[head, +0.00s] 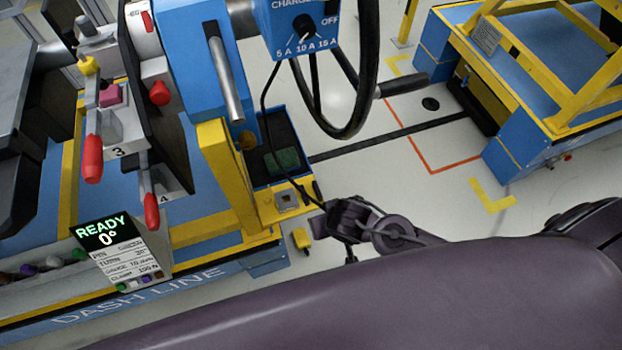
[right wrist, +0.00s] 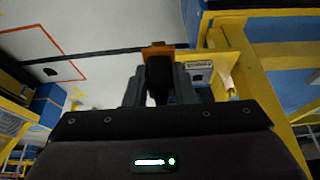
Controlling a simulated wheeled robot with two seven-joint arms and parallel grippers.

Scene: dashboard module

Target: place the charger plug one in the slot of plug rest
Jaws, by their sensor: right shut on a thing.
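My right gripper (head: 337,212) is shut on the charger plug, a dark piece (right wrist: 158,78) between its fingers (right wrist: 159,92) in the right wrist view. An orange-brown end shows at its far tip. In the head view the plug is mostly hidden by the gripper, and a black cable runs to it from the charger (head: 300,25). The yellow plug rest (head: 268,212) with a grey square slot plate (head: 287,200) is just left of the gripper. The plug looks apart from the slot. The rest also shows right of the fingers in the right wrist view (right wrist: 228,70). My left gripper is not in view.
A black-lined blue bin (head: 280,130) sits behind the plug rest. A steering wheel (head: 340,125) hangs above. Red-handled levers (head: 92,160) and a READY display (head: 105,235) are at left. Open floor (head: 400,165) lies right, with a yellow-framed blue cart (head: 540,140) beyond.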

